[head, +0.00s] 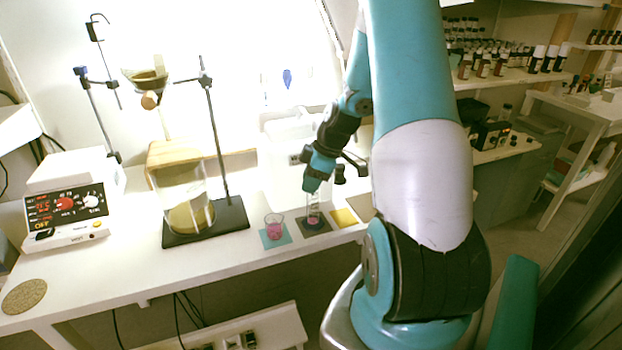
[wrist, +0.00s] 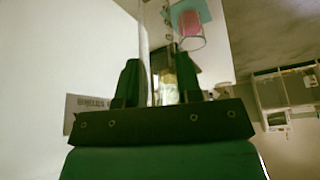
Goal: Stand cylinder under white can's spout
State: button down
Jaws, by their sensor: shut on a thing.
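A clear, narrow glass cylinder (head: 314,213) stands upright at or just above a dark mat (head: 326,228) near the bench's front edge; I cannot tell whether its foot touches. Some pink shows low in it. My gripper (head: 313,193) is shut on its upper part, coming from above. In the wrist view the cylinder (wrist: 157,30) runs between the two dark fingers of the gripper (wrist: 160,85). A pale, washed-out shape behind my arm looks like the white can (head: 283,135); its spout cannot be made out.
A beaker of pink liquid (head: 274,228) stands on a teal mat left of the cylinder; it also shows in the wrist view (wrist: 188,27). A yellow mat (head: 344,217) lies to the right. A stand with a dark base (head: 178,238) and a large glass vessel (head: 183,185) is further left.

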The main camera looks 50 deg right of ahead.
jog(key=shift+f, duration=0.2)
jog(key=c, duration=0.8)
grip_release()
jog(key=shift+r, duration=0.1)
jog(key=s+d+r, duration=0.1)
jog(key=s+d, duration=0.1)
jog(key=s, duration=0.1)
jog(key=s+d+r+b, duration=0.1)
jog(key=s+d, duration=0.2)
jog(key=s, duration=0.1)
jog(key=s+d+r+b, duration=0.1)
jog(key=s+d, duration=0.1)
jog(key=s, duration=0.1)
jog(key=shift+s+d, duration=0.35)
jog(key=shift+d, duration=0.05)
